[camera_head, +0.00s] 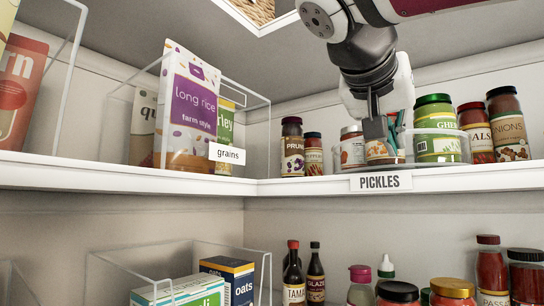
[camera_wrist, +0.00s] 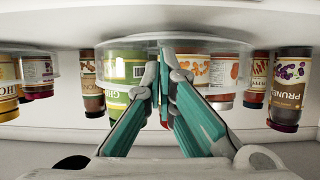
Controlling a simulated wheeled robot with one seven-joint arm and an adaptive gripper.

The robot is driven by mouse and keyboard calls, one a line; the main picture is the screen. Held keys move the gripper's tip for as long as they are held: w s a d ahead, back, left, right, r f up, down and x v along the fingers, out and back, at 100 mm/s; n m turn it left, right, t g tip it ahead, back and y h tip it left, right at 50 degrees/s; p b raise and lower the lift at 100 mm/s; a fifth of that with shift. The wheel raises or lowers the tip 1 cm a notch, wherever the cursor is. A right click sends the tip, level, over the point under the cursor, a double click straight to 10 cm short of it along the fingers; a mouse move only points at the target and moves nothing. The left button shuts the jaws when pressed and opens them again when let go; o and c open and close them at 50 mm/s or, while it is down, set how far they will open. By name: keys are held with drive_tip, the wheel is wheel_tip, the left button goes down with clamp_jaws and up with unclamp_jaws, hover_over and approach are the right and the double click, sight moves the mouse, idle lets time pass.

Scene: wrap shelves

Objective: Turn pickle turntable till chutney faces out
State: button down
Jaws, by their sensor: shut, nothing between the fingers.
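The pickle turntable (camera_head: 440,159) is a low round tray with a clear rim on the upper shelf, above the PICKLES label (camera_head: 380,182). On it stand a green-lidded jar reading "GHE" (camera_head: 436,148), a grey-lidded jar (camera_head: 352,152) and an orange-labelled jar (camera_head: 376,155) partly hidden by my gripper. No readable label says chutney. My gripper (camera_head: 380,130) is shut and empty, in front of the turntable's jars. The wrist view is upside down; there the closed fingertips (camera_wrist: 163,88) are beside the "GHE" jar (camera_wrist: 122,72) at the turntable's front. I cannot tell whether they touch it.
A prune jar (camera_head: 292,150) and a smaller jar (camera_head: 313,155) stand left of the turntable. An onions jar (camera_head: 508,127) and a red jar (camera_head: 476,133) stand at right. A clear grains bin with a long rice box (camera_head: 190,105) is at left.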

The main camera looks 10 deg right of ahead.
drive_tip(key=shift+s, duration=0.1)
drive_tip(key=s, duration=0.1)
drive_tip(key=s+a, duration=0.1)
drive_tip(key=s, duration=0.1)
drive_tip(key=shift+a, duration=0.25)
idle(0.3)
drive_tip(key=v, duration=1.2)
idle(0.4)
